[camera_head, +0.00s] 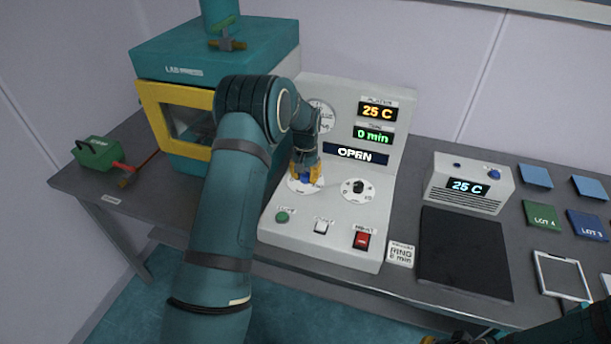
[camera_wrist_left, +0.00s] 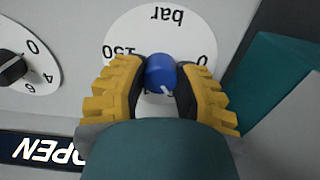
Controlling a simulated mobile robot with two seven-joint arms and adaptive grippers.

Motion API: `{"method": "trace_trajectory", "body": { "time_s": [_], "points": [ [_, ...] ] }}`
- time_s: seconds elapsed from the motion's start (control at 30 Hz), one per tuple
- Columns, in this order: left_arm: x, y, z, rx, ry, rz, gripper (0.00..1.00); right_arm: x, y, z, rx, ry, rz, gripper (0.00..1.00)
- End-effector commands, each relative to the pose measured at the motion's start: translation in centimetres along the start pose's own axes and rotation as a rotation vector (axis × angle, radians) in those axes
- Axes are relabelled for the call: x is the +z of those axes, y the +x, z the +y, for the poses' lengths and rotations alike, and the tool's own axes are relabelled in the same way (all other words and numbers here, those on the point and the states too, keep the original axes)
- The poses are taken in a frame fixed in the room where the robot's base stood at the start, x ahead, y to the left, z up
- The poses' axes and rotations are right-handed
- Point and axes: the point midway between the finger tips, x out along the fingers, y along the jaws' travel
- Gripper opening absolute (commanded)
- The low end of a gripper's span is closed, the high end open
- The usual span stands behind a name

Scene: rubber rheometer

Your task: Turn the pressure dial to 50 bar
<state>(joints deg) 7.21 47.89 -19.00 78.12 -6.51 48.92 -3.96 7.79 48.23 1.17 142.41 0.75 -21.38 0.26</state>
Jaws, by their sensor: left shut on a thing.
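The pressure dial is a blue knob (camera_wrist_left: 161,72) on a round white scale marked "bar" (camera_wrist_left: 165,22). In the head view the scale (camera_head: 296,186) is on the left of the sloped control panel. My left gripper (camera_wrist_left: 160,85) is shut on the blue knob, with a yellow-padded finger on each side. It also shows in the head view (camera_head: 305,175), reaching down onto the dial. A short white mark shows on the knob. "150" and "0" are readable on the scale; the other markings are partly hidden by the gripper. My right gripper (camera_head: 460,339) is only partly visible at the bottom edge.
A black-knobbed dial (camera_head: 358,188) sits right of the pressure dial. Green (camera_head: 282,216), white (camera_head: 321,226) and red (camera_head: 362,238) controls line the panel front. The display (camera_head: 362,154) reads OPEN. A teal press (camera_head: 180,55) with a yellow-framed door stands left.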

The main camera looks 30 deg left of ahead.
Motion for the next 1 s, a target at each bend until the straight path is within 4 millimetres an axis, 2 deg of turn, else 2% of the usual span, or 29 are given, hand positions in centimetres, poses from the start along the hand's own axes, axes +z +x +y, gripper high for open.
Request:
{"method": "trace_trajectory", "body": {
  "time_s": [0.43, 0.47, 0.5, 0.53, 0.87, 1.0],
  "points": [
    [0.0, 0.0, 0.0, 0.0, 0.007, 0.001, 0.0, 0.0, 0.0, 0.0, 0.0, 0.0, 0.0, 0.0],
    [0.0, 0.0, 0.0, 0.0, 0.007, 0.0, 0.43, 0.0, 0.0, 0.0, 0.0, 0.0, 0.0, 0.0],
    [0.0, 0.0, 0.0, 0.0, 0.007, 0.0, 0.57, 0.0, 0.0, 0.0, 0.0, 0.0, 0.0, 0.0],
    [0.0, 0.0, 0.0, 0.0, 0.007, 0.001, 0.65, 0.0, 0.0, 0.0, 0.0, 0.0, 0.0, 0.0],
    [0.0, -0.1, 0.0, 0.0, 0.007, 0.0, 0.65, 0.0, 0.0, 0.0, 0.0, -0.001, 0.0, 0.0],
    [-0.1, -1.3, 0.0, 0.0, 0.008, 0.002, 0.65, 0.0, 0.0, 0.0, 0.0, -0.001, 0.0, 0.0]
  ]
}}
